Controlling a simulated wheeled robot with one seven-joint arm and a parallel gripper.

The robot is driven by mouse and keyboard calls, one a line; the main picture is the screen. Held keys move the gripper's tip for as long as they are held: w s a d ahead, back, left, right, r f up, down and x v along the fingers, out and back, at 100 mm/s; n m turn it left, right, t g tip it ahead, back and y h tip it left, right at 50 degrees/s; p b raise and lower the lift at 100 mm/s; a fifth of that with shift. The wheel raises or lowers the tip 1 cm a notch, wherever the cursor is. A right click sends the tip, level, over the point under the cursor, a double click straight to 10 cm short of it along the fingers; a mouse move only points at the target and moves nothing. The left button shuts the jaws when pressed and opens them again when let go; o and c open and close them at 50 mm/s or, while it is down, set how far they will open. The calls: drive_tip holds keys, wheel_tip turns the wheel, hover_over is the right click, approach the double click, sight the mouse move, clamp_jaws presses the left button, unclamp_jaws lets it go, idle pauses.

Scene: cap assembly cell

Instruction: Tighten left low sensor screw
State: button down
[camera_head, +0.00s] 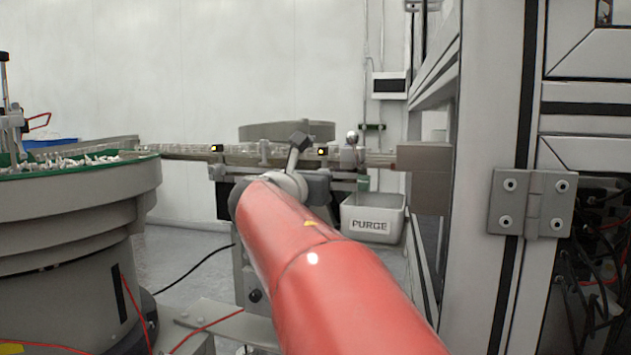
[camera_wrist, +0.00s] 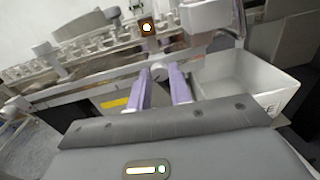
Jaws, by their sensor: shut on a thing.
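In the wrist view, my gripper (camera_wrist: 161,80) has its two purple fingers on either side of a small round pale screw head (camera_wrist: 159,72), shut on it. The screw sits on the side of the rail, below a small dark sensor block (camera_wrist: 147,27) with a bright light. In the head view, two sensors with lit amber lights show on the rail, a left one (camera_head: 217,148) and a right one (camera_head: 322,151). My red arm reaches toward the rail and hides the fingers and the screw there. I cannot tell how tight the screw is.
The rail (camera_head: 185,150) runs from the bowl feeder (camera_head: 75,200) at left. A white PURGE bin (camera_head: 373,226) hangs below the rail at right, and is close beside the fingers in the wrist view (camera_wrist: 240,85). A frame post (camera_head: 490,130) stands at right.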

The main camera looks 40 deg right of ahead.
drive_tip(key=m+b, duration=0.6)
drive_tip(key=m, duration=0.5)
drive_tip(key=m+t+y+b, duration=0.1)
drive_tip(key=m+b, duration=0.6)
drive_tip(key=m, duration=0.5)
drive_tip(key=shift+m, duration=0.3)
idle(0.3)
drive_tip(key=c, duration=1.3)
unclamp_jaws()
drive_tip(key=shift+r, duration=0.1)
